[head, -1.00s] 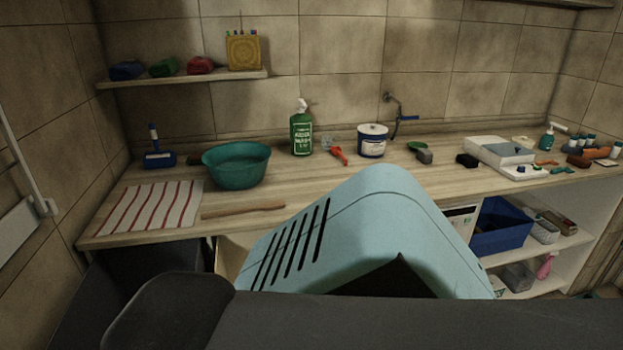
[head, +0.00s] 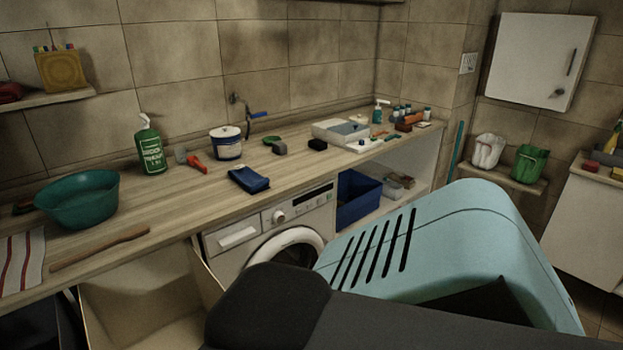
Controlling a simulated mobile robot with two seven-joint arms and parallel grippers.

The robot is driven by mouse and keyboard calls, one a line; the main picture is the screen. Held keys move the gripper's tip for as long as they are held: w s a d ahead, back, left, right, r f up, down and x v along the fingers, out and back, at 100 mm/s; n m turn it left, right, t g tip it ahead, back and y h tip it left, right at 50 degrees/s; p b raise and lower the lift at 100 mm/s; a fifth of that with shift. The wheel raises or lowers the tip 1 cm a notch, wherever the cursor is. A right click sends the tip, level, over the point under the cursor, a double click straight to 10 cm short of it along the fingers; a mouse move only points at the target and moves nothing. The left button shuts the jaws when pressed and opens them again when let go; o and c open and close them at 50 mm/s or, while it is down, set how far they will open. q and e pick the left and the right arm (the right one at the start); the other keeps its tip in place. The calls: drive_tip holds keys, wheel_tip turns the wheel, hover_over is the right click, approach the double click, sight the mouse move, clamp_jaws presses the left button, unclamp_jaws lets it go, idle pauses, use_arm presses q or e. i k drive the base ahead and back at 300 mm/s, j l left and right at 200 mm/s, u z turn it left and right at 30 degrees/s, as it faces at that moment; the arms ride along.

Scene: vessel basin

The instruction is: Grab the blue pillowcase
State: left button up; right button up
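A folded dark blue cloth (head: 248,179), which looks like the blue pillowcase, lies on the front edge of the wooden counter (head: 190,195). It lies above the washing machine, in front of the white tub with a blue band. It is fully visible in the head view. Neither of my grippers shows in the head view, so their state cannot be seen.
The washing machine (head: 262,233) and a blue bin (head: 358,197) are below. Counter left of the cloth is clear.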

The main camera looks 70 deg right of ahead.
sight(252, 182)
drive_tip(key=j+z, duration=0.2)
drive_tip(key=z, duration=1.3)
drive_tip(key=i+z, duration=0.35)
drive_tip(key=i+l, duration=0.1)
drive_tip(key=l, duration=0.25)
drive_tip(key=i+l+u, duration=0.1)
drive_tip(key=l, duration=0.2)
drive_tip(key=i+l, duration=0.15)
drive_tip(key=l, duration=0.2)
drive_tip(key=i+l+u, duration=0.1)
drive_tip(key=l, duration=0.25)
drive_tip(key=i+l+u, duration=0.1)
drive_tip(key=i+l, duration=0.2)
drive_tip(key=i+l+u, duration=0.15)
drive_tip(key=i+l, duration=0.15)
drive_tip(key=l, duration=0.15)
